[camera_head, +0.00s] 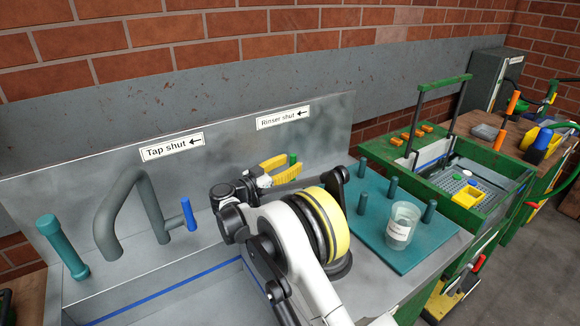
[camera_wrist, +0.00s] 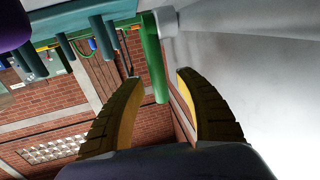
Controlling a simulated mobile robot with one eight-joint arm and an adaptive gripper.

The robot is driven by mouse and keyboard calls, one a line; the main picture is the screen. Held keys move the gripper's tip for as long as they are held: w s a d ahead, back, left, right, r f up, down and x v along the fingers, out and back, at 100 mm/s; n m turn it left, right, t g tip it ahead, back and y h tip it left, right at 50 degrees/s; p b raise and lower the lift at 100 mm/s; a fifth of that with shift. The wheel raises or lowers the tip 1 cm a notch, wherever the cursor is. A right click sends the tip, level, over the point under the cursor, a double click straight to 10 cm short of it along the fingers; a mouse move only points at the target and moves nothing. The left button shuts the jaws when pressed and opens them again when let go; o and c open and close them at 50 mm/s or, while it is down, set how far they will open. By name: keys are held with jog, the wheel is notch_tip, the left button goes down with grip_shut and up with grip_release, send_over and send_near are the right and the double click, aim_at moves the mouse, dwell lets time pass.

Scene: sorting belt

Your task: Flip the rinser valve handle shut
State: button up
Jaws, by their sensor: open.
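The rinser valve handle (camera_head: 292,158) is a short green lever below the "Rinser shut" sign (camera_head: 283,118), whose arrow points left. My gripper (camera_head: 284,170) has yellow fingers and is open around or very near the handle; my arm hides the valve body in the head view. In the wrist view the green handle (camera_wrist: 154,60) runs down from a grey valve body (camera_wrist: 167,20). Its lower end shows between the two open fingertips of my gripper (camera_wrist: 159,76), with gaps on both sides. I cannot tell how deep it lies between them.
A grey tap (camera_head: 125,200) with a blue handle (camera_head: 188,214) stands left, under a "Tap shut" sign (camera_head: 172,147). A teal peg board (camera_head: 410,250) with a clear cup (camera_head: 401,226) lies right of my arm. The steel backsplash (camera_head: 225,165) rises close behind my gripper.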

notch_tip(320, 180, up, 9)
jog(key=shift+r, duration=0.2)
dwell(0.3)
jog(key=s+d+r+n+g+y, duration=0.2)
jog(key=s+d+y, duration=0.1)
jog(key=s+d, duration=0.5)
jog(key=s+d+r+n+g+y, duration=0.25)
jog(key=s+d, duration=0.45)
jog(key=d, duration=0.4)
jog(key=s+f+n+y, duration=0.2)
jog(key=s+f+y, duration=0.1)
jog(key=s, duration=1.2)
jog(key=s+d+f+n+g+y, duration=0.1)
jog(key=s+f+y, duration=0.3)
jog(key=s, duration=1)
notch_tip(320, 180, down, 3)
jog(key=shift+s+d+r+n, duration=0.25)
jog(key=shift+s+n, duration=0.15)
jog(key=shift+n, duration=0.35)
